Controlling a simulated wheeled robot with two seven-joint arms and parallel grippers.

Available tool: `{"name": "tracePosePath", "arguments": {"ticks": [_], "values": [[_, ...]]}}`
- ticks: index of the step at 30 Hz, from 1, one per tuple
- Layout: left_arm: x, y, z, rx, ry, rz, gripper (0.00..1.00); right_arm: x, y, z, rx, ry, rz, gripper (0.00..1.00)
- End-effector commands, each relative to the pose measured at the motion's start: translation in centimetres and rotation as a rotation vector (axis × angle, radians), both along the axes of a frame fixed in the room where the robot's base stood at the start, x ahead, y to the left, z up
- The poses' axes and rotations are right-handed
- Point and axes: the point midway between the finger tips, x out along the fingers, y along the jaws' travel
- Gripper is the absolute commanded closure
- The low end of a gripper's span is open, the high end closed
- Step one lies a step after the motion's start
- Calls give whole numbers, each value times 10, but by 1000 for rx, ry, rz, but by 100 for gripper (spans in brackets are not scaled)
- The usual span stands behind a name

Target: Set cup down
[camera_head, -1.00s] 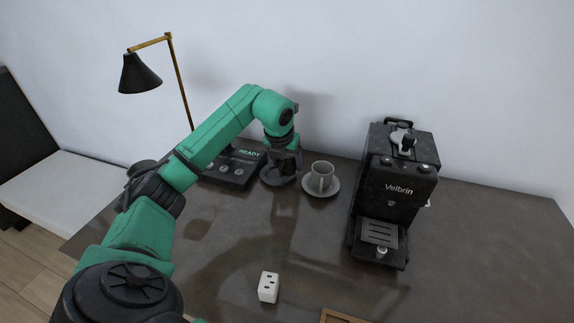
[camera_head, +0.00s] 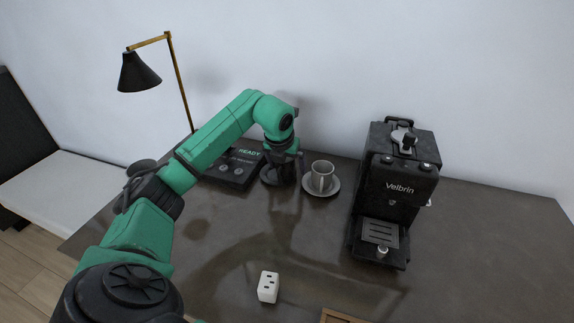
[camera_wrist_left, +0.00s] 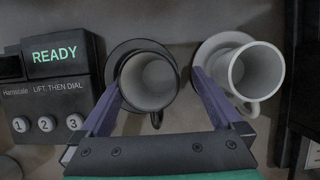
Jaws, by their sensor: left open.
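My left gripper (camera_head: 284,166) points down at the back of the counter, and its two fingers also show in the left wrist view (camera_wrist_left: 158,80). It is open, with one finger on each side of a dark cup (camera_wrist_left: 150,84). The dark cup is upright over a dark saucer (camera_wrist_left: 117,54), its handle towards the gripper. In the head view the gripper largely hides this cup. A light grey cup (camera_head: 322,177) stands upright on a light saucer (camera_head: 312,191) just to the right. It also shows in the left wrist view (camera_wrist_left: 259,72), close to the right finger.
A dark phone-like device (camera_head: 233,170) reading READY stands left of the gripper. A black Velbrin coffee machine (camera_head: 397,190) stands to the right. A white dotted block (camera_head: 268,287) lies near the front. A black lamp (camera_head: 138,73) stands at the back left. The counter's right side is clear.

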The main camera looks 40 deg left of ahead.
Motion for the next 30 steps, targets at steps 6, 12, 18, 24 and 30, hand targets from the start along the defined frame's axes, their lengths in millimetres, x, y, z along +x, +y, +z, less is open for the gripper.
{"name": "tracePosePath", "arguments": {"ticks": [6, 12, 18, 24, 30], "values": [[-7, -2, 36, 3, -6, -2, 0, -17, -6, 0, -5, 6, 10, 50], [-29, -10, 90, 2, -6, 0, 0, -29, -7, 2, -5, 8, 15, 50], [-41, -15, 120, 0, -3, -1, 0, -33, -8, 4, -5, 7, 17, 50], [-43, -15, 123, 0, -1, 0, 0, -33, -8, 3, -4, 8, 17, 50], [-43, -15, 122, 0, -1, 0, 0, -33, -8, 3, -4, 8, 17, 50]]}}
